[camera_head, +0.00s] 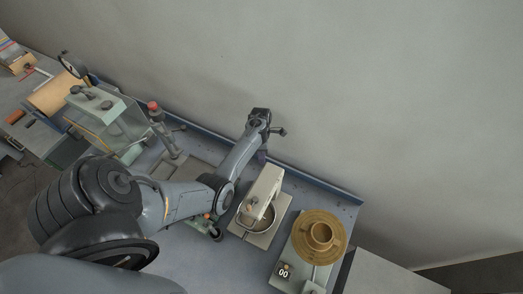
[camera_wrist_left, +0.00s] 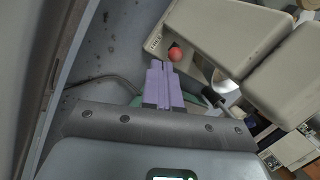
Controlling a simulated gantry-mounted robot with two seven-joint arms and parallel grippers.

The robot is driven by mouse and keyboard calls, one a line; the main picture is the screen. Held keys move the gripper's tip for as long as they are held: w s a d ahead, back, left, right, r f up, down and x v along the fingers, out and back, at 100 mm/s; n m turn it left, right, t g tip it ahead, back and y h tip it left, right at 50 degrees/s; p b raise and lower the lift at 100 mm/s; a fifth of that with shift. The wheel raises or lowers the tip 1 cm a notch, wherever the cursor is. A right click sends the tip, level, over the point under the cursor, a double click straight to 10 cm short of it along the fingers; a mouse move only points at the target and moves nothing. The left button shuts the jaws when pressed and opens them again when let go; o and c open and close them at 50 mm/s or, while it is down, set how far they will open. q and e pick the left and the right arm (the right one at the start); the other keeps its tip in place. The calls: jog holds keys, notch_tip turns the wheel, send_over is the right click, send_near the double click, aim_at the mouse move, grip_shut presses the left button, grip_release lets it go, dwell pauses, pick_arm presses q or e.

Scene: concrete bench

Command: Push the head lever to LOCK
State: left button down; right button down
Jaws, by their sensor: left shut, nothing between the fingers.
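The cream stand mixer (camera_head: 267,187) stands on the bench with a metal bowl (camera_head: 255,218) under its head. In the left wrist view its cream body (camera_wrist_left: 215,35) fills the upper right. The head lever's red ball knob (camera_wrist_left: 175,54) sits on a short dark stem at the side of the mixer. My left gripper (camera_wrist_left: 161,64) is shut and empty; its purple fingers point at the mixer side, with the tips just beside the knob. I cannot tell if they touch it. In the head view my left gripper (camera_head: 262,155) is at the mixer's far end, partly hidden by my wrist.
A scale-like device (camera_head: 285,272) with a round wooden plate (camera_head: 333,245) and cup stands right of the mixer. A green machine (camera_head: 105,118) and a red-knobbed lever stand (camera_head: 155,108) are to the left. A blue rail (camera_head: 310,180) and the wall bound the bench behind.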

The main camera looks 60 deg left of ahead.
pick_arm(q)
jog(key=shift+x, duration=1.75)
jog(key=shift+s+d+r+p, duration=0.35)
jog(key=shift+s+p, duration=0.15)
jog(key=shift+p, duration=0.75)
jog(key=shift+r, duration=0.15)
jog(key=shift+r+p, duration=0.7)
jog(key=shift+p, duration=0.3)
